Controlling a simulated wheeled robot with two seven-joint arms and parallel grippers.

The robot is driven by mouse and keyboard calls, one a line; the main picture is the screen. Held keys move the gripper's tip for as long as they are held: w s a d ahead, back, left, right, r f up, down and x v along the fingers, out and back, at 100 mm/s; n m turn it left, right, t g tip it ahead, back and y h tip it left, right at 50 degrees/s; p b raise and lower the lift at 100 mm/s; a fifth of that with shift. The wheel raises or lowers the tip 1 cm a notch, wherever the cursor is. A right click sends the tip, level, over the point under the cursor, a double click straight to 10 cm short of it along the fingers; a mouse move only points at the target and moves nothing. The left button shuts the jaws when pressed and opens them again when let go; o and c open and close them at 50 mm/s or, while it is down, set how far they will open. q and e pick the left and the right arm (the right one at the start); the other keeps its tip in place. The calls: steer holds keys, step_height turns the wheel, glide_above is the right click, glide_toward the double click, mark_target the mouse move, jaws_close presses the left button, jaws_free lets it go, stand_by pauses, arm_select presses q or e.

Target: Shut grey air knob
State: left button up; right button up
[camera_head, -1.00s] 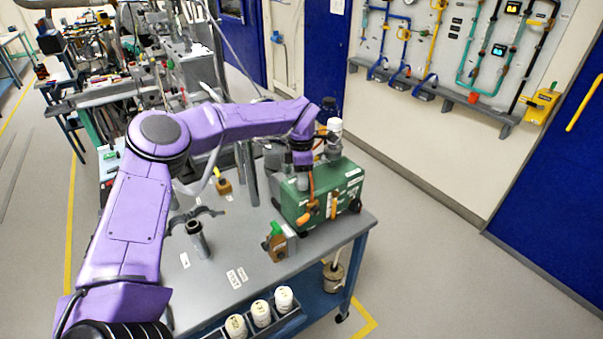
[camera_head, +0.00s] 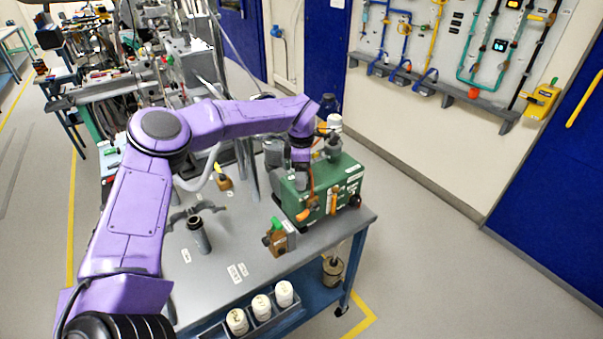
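My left arm reaches in from the left over the grey bench. Its gripper (camera_head: 301,180) points down at the near left part of a green pump-like box (camera_head: 348,179), in front of or against its left end. The fingertips are small and partly lost against the box, so I cannot tell whether they touch it or are open or shut. An orange lever-like part (camera_head: 307,213) hangs on the box's front, just below the gripper. A grey fitting (camera_head: 334,146) stands on top of the box. I cannot make out which part is the grey air knob. My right gripper is out of view.
A small brown block with a green top (camera_head: 278,238) stands before the box. A dark upright cylinder (camera_head: 199,236) stands on the bench (camera_head: 225,255). White containers (camera_head: 261,307) sit at the front edge. A wall panel (camera_head: 425,30) carries coloured pipes. The floor at right is clear.

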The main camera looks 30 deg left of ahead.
arm_select(q)
steer(key=shift+r, duration=0.25)
step_height(320, 180, up, 10)
steer(key=b, duration=0.3)
stand_by(0.4)
